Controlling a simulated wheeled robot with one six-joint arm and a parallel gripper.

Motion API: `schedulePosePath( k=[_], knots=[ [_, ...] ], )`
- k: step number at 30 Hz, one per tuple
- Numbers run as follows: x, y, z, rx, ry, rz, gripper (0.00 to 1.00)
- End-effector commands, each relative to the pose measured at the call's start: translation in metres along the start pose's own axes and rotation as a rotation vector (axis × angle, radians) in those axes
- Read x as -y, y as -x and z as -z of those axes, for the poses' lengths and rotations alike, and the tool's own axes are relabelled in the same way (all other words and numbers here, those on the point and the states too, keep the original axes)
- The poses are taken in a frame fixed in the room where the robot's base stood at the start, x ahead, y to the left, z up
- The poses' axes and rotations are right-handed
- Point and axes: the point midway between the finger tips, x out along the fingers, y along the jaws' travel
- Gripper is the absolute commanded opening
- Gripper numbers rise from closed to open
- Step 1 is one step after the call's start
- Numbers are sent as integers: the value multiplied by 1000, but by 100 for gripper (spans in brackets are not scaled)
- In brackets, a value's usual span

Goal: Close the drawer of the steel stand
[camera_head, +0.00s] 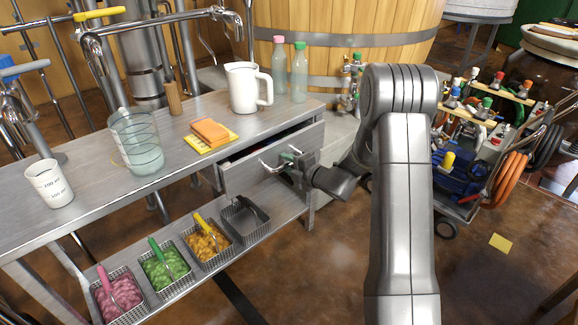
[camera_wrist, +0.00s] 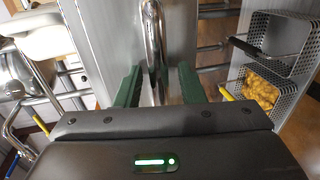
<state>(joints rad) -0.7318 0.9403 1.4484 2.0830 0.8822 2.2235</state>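The steel stand (camera_head: 98,148) is a grey metal table along the left of the head view. Its drawer (camera_head: 240,179) is partly pulled out at the right end, and a dark gap shows behind its front panel. A curved bright metal handle (camera_head: 266,166) sits on the front; it also shows in the wrist view (camera_wrist: 153,35). My gripper (camera_head: 290,160) is at the handle. In the wrist view, my gripper's green fingers (camera_wrist: 160,88) stand apart on either side of the handle bar, with gaps showing. The drawer's contents are mostly hidden.
On the stand top are a white pitcher (camera_head: 243,88), a glass beaker (camera_head: 137,142), a white cup (camera_head: 49,184) and an orange sponge (camera_head: 209,131). Wire baskets (camera_head: 240,221) line the lower shelf. A cart (camera_head: 470,170) with hoses stands at right. Open floor lies in front.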

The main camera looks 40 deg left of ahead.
Motion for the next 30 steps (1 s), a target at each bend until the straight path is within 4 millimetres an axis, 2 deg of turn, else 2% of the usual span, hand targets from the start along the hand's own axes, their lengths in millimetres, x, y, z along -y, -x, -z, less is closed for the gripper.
schedulePosePath(
  k=[5, 11, 17, 24, 30],
  knots=[
    [0, 0, 0, 0, 0, 0, 36],
    [0, 0, 0, 0, 0, 0, 0],
    [-1, -1, 0, -1, 0, 0, 0],
    [-9, -34, 0, -2, 1, 1, 0],
    [-9, -42, 0, 0, 0, -1, 0]
  ],
)
